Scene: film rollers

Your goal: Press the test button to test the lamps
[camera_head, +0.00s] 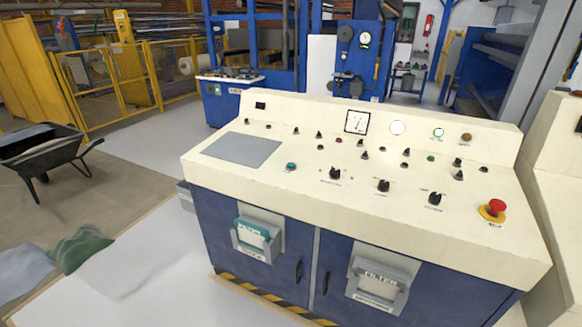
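The control console (300,175) stands before me, with a cream sloped top and a blue cabinet below. Small lamps sit on its upper panel: a white one (397,128), a green one (438,132) and an amber one (466,137). A teal button (291,166) sits right of the grey plate, and a green button (431,157) sits on the right half. The labels are too small to read, so I cannot tell which is the test button. Neither gripper is in view.
A red mushroom button (497,206) on a yellow base is at the console's right. Black knobs (383,186) line the front. A wheelbarrow (42,150) stands at left, and yellow fencing (110,85) behind it. Another cream console (560,150) stands close at right.

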